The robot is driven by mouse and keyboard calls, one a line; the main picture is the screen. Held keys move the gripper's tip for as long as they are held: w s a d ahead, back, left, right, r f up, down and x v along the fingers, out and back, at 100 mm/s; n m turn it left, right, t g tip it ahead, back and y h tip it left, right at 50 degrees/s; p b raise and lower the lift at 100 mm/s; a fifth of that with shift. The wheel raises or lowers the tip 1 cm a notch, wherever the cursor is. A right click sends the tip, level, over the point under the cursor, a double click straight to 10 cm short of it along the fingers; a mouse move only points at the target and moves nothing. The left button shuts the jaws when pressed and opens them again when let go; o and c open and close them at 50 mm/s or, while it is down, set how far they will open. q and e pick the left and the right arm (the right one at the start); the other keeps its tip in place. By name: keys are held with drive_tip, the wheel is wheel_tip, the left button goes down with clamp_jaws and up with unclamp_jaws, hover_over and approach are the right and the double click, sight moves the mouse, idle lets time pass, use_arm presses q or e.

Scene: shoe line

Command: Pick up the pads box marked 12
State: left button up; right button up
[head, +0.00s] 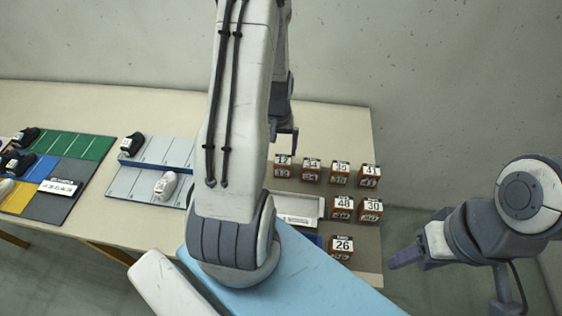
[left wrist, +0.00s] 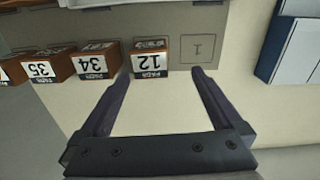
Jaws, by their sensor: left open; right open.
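The pads box marked 12 (left wrist: 150,63) is brown with a white label, which appears upside down in the left wrist view. In the head view the box (head: 282,166) ends the back row, just below my left gripper (head: 285,137). My left gripper is open and empty. Its fingers (left wrist: 160,72) point toward the box, which shows between the tips in the picture, closer to the left finger; I see no contact. My right gripper (head: 405,257) is at the right, beyond the table's edge, and holds nothing visible; only part of its fingers shows.
Box 34 (left wrist: 94,62) and box 35 (left wrist: 47,66) stand beside box 12. An empty marked square (left wrist: 198,46) is on its other side. Boxes 48 (head: 343,207), 30 (head: 371,208) and 26 (head: 341,247) stand nearer. A white tray (head: 318,207) lies near them.

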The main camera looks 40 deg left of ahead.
sight(283, 160)
use_arm(q)
drive_tip(key=shift+w+d+f, duration=0.15)
drive_tip(key=shift+d+f, duration=0.1)
drive_tip(key=shift+f, duration=0.2)
drive_tip(key=shift+w+d+f, duration=0.1)
drive_tip(key=shift+d+f, duration=0.1)
drive_tip(key=shift+f, duration=0.25)
drive_tip(key=f, duration=0.1)
drive_tip(key=f+p, duration=0.2)
drive_tip(key=f, duration=0.1)
drive_tip(key=shift+d+f, duration=0.1)
drive_tip(key=shift+d, duration=0.2)
drive_tip(key=shift+f, duration=0.65)
drive_tip(key=c, duration=1.4)
drive_tip(key=shift+a+r, duration=0.1)
